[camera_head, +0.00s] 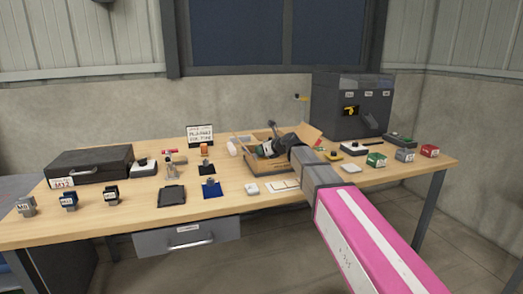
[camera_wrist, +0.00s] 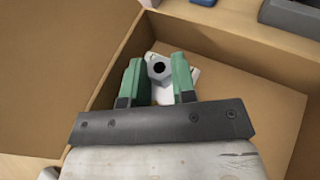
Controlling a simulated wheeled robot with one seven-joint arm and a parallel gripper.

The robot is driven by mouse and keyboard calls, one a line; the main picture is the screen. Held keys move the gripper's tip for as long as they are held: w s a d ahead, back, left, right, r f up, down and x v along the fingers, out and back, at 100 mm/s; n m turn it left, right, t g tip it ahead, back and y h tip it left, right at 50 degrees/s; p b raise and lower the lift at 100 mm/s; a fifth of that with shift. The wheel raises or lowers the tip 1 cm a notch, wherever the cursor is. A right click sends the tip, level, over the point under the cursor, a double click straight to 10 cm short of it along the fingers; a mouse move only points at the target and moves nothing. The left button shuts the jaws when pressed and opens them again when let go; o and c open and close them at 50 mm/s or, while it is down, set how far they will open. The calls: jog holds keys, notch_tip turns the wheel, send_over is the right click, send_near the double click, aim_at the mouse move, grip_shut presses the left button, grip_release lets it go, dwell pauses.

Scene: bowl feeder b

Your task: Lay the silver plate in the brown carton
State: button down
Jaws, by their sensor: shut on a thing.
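The brown carton (camera_head: 253,163) stands open on the workbench, with a flap raised at its right; its wall and inside fill much of the wrist view (camera_wrist: 235,57). My gripper (camera_head: 266,150) reaches down into the carton's opening. In the wrist view its green fingers (camera_wrist: 157,72) are shut on the silver plate (camera_wrist: 158,67), a pale part with a dark round hole. The plate is inside the carton's outline. Whether it touches the carton floor I cannot tell. In the head view the plate is hidden by my gripper and the carton.
A dark grey machine (camera_head: 350,105) stands behind the carton to the right. A black case (camera_head: 90,163) lies at the left. Small labelled boxes and parts, such as a green box (camera_head: 376,160) and a blue pad (camera_head: 212,188), dot the bench (camera_head: 140,215).

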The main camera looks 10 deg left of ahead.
jog(key=shift+f, duration=0.5)
jog(key=c, duration=0.9)
grip_release()
jog(key=shift+c, duration=0.2)
jog(key=shift+r, duration=0.1)
jog(key=shift+r, duration=0.35)
jog(key=v, duration=1.2)
jog(key=shift+s, duration=0.1)
